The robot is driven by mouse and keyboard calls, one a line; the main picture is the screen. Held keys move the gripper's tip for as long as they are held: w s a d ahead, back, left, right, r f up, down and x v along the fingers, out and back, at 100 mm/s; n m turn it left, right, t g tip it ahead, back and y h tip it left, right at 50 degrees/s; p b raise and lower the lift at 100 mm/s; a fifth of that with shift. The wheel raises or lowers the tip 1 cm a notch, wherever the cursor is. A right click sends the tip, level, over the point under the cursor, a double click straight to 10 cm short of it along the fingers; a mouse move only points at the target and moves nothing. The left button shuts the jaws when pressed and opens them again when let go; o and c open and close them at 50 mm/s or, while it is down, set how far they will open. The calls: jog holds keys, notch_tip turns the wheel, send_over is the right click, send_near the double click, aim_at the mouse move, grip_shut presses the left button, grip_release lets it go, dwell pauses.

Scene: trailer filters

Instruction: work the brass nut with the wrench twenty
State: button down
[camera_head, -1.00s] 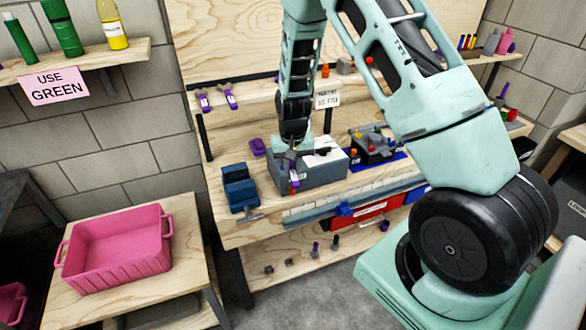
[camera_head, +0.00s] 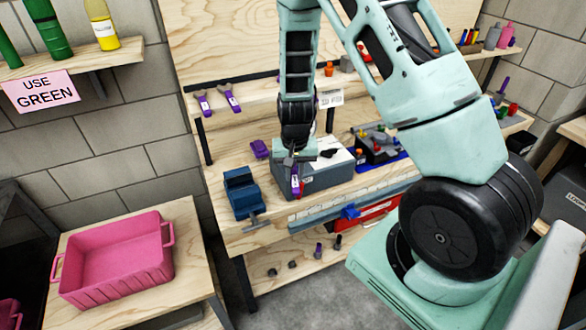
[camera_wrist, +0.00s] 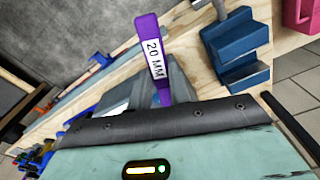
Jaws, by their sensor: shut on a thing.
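My gripper (camera_head: 293,163) is shut on a purple wrench (camera_head: 296,182), just in front of a grey box on the workbench. In the wrist view the wrench (camera_wrist: 153,60) has a white label reading "20 MM" and sticks out beyond the dark edge of my gripper's body. My fingertips are hidden there. In the head view the wrench hangs roughly upright by the box's front left corner. I cannot make out the brass nut in either view.
A blue vise (camera_head: 242,193) stands left of the grey box (camera_head: 325,177). Purple-handled tools (camera_head: 231,98) hang on the rail behind. A dark tray of parts (camera_head: 378,145) lies to the right. A pink bin (camera_head: 165,262) sits on the side table at left.

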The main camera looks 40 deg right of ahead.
jog(key=w+a+m+p, duration=0.3)
jog(key=m, duration=0.1)
dwell(0.8)
jog(key=shift+s+d, duration=0.3)
jog(key=shift+s, duration=0.05)
jog(key=shift+s+a, duration=0.1)
jog(key=shift+s+a, duration=0.5)
jog(key=shift+a, duration=0.3)
jog(key=shift+s+a, duration=0.55)
jog(key=shift+a, duration=0.25)
jog(key=shift+s+a, duration=0.5)
jog(key=shift+a, duration=0.3)
